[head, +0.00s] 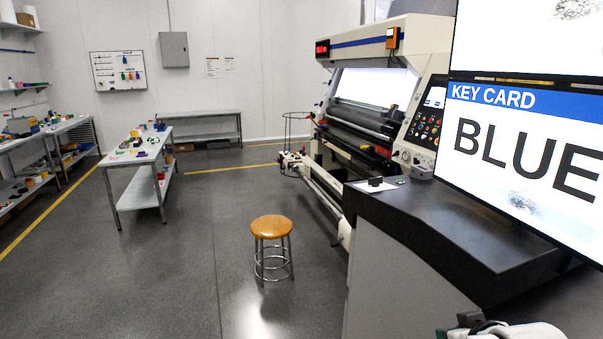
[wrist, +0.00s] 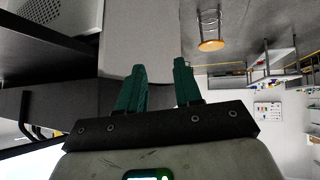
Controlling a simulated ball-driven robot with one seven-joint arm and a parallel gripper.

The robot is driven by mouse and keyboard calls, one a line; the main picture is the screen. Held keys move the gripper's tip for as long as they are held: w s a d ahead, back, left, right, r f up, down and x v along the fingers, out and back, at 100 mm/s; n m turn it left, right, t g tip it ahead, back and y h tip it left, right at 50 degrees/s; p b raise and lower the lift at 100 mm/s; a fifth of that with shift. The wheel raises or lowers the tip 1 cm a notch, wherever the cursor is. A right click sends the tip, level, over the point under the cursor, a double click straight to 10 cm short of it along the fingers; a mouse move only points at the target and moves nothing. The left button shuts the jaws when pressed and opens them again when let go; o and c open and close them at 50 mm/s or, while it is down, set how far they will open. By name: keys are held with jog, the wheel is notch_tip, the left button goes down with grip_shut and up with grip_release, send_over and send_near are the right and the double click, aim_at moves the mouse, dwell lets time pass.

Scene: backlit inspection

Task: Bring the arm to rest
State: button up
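My gripper (wrist: 160,68) shows in the wrist view, which is turned upside down. Its two dark green fingers stand apart with a clear gap and nothing between them. A grey cabinet side shows behind the fingers. In the head view a white and dark part of my arm shows at the bottom right edge, in front of the dark-topped counter (head: 440,235). The rest of the arm is out of frame there.
A screen (head: 525,150) reading "KEY CARD BLUE" stands over the counter at right. An orange-topped stool (head: 271,227) stands on open grey floor. A large inspection machine (head: 375,95) is behind. A table with small coloured things (head: 140,150) is at left.

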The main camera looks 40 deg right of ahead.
jog(key=s+a+f+n+g+y, duration=0.2)
jog(key=s+a+f+g+y, duration=0.1)
jog(key=a+f, duration=0.7)
jog(key=s+a+f+n+g+y, duration=0.2)
jog(key=s+a+f, duration=0.4)
jog(key=a+f, duration=0.3)
jog(key=a+n+g, duration=0.1)
jog(key=a, duration=0.2)
jog(key=shift+s+f+y, duration=0.25)
jog(key=shift+f+y, duration=0.1)
jog(key=shift+y, duration=0.05)
jog(key=shift+f+b, duration=0.1)
jog(key=shift+b, duration=0.25)
